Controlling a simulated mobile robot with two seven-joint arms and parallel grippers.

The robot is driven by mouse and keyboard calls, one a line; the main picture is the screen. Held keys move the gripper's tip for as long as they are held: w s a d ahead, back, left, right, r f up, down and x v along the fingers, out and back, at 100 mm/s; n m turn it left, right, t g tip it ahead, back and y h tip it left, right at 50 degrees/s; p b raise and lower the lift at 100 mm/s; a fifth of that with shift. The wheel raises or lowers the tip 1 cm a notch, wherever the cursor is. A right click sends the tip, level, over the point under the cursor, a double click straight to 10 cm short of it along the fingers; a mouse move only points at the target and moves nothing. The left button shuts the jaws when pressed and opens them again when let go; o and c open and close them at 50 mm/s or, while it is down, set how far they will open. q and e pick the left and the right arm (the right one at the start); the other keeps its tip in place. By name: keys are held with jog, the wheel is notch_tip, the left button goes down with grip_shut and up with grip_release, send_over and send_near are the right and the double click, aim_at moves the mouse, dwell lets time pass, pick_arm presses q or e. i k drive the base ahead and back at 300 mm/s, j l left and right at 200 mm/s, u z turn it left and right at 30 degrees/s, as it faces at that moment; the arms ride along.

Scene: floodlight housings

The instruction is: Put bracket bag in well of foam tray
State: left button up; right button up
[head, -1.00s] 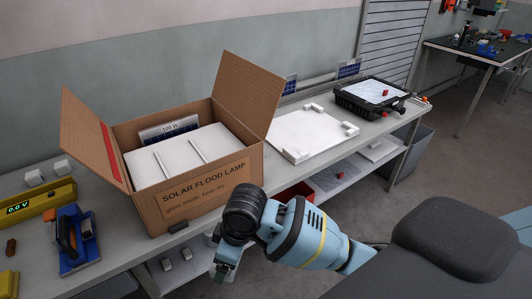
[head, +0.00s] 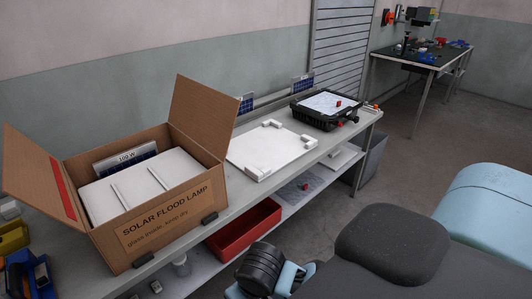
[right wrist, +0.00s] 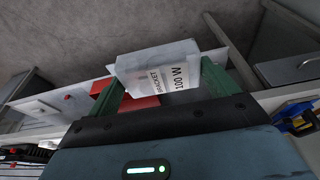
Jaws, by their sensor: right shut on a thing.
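In the right wrist view my right gripper (right wrist: 165,85) is shut on the bracket bag (right wrist: 158,68), a pale translucent packet with a label reading "BRACKET" and "100 W". It is held between green fingers, clear of the bench. In the head view a white foam-like piece (head: 140,185) with two narrow strips or slots sits inside the open carton; I cannot make out a well in it. A flat white board (head: 268,152) with raised corner blocks lies on the bench right of the carton. My right arm shows at the bottom edge, its fingers out of frame. My left gripper is not in view.
The open cardboard carton (head: 165,222), marked "SOLAR FLOOD LAMP", has raised flaps and a panel marked "100 W" standing inside. A black case (head: 325,110) stands at the bench's far end. A red bin (head: 243,228) is on the lower shelf. Blue and yellow tools are at lower left.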

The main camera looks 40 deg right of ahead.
aim_at(265, 146)
jog(key=i+l, duration=0.15)
jog(key=l, duration=0.25)
jog(key=i+l, duration=0.2)
jog(key=l, duration=0.15)
jog(key=i+l, duration=0.15)
jog(key=l, duration=0.25)
jog(key=i+l, duration=0.15)
jog(key=l, duration=0.2)
jog(key=i+l, duration=0.15)
jog(key=l, duration=0.25)
jog(key=i+l, duration=0.2)
jog(key=l, duration=0.15)
jog(key=i+l, duration=0.15)
jog(key=l, duration=0.25)
jog(key=i+l, duration=0.15)
jog(key=l, duration=0.2)
